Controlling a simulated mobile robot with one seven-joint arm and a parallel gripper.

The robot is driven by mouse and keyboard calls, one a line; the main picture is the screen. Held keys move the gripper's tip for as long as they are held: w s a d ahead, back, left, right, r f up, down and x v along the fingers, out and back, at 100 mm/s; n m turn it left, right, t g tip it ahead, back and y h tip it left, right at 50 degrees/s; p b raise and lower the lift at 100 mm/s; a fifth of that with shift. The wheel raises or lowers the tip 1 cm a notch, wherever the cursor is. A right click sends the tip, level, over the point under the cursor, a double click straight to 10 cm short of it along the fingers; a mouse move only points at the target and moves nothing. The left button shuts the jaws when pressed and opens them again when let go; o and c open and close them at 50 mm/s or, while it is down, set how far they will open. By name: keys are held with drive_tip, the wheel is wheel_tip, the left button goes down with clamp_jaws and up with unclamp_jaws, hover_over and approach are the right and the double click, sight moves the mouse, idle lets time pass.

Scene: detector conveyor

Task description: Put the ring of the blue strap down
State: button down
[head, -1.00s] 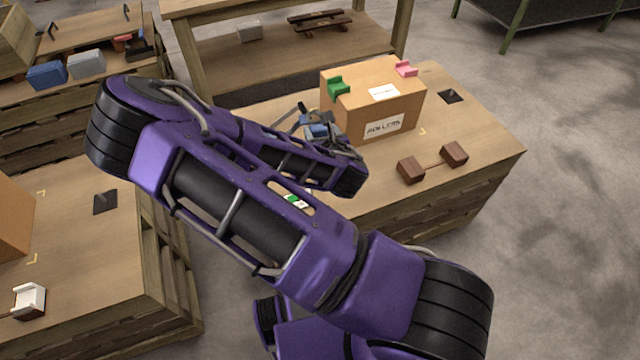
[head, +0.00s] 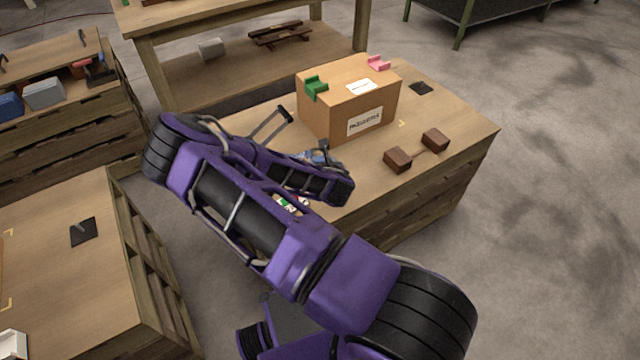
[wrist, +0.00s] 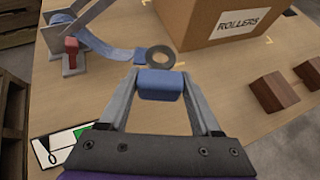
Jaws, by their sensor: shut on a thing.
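In the wrist view my gripper (wrist: 161,98) is shut on a blue block-like tab (wrist: 160,84) between its fingertips. The grey ring (wrist: 160,66) shows just beyond the tab. A blue strap (wrist: 122,53) runs leftward from near the ring, over the table, toward a grey stand with a red part (wrist: 71,50). I cannot tell whether the ring touches the table. In the head view my purple arm hides most of the gripper and ring, and only a bit of blue (head: 316,157) shows.
A cardboard box (head: 345,108) labelled ROLLERS stands behind the ring. A white and green card (wrist: 62,148) lies at left. A grey lever (head: 268,125) rises left of the box. Bare tabletop shows between box and blocks.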

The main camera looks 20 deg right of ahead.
wheel_tip(320, 180, down, 9)
drive_tip(key=shift+b, duration=0.85)
drive_tip(key=shift+f, duration=0.2)
drive_tip(key=shift+c, duration=0.4)
unclamp_jaws()
drive_tip(key=shift+r, duration=0.15)
drive_tip(key=shift+s+a+r, duration=0.1)
drive_tip(key=shift+s+r, duration=0.1)
drive_tip(key=p+v, duration=0.2)
drive_tip(key=v, duration=0.9)
drive_tip(key=shift+s+r, duration=0.1)
drive_tip(key=shift+s, duration=0.15)
